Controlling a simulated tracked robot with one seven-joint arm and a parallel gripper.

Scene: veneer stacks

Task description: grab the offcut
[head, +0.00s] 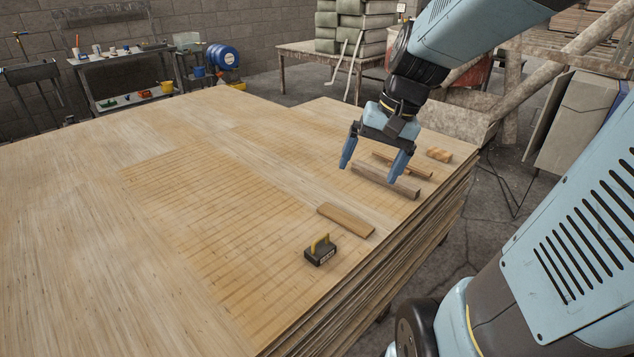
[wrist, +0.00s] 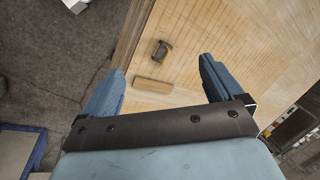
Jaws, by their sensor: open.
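Several loose wood pieces lie on the veneer stack (head: 80,190), and I cannot tell which one is called the offcut. A short flat tan piece (head: 345,219) lies near the right edge; it also shows in the wrist view (wrist: 153,85), apart from the fingers and lower than them. A longer greyish strip (head: 390,182), a thin brown strip (head: 412,168) and a small orange-brown block (head: 439,155) lie farther back. My gripper (head: 374,167) is open and empty above the stack, near the greyish strip in the head view. Its fingers also show in the wrist view (wrist: 162,68).
A small black and yellow device (head: 320,250) stands just in front of the tan piece; it also shows in the wrist view (wrist: 162,50). The stack's right edge drops to the floor. The stack's left side is clear. A table (head: 300,58) with grey bundles stands behind.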

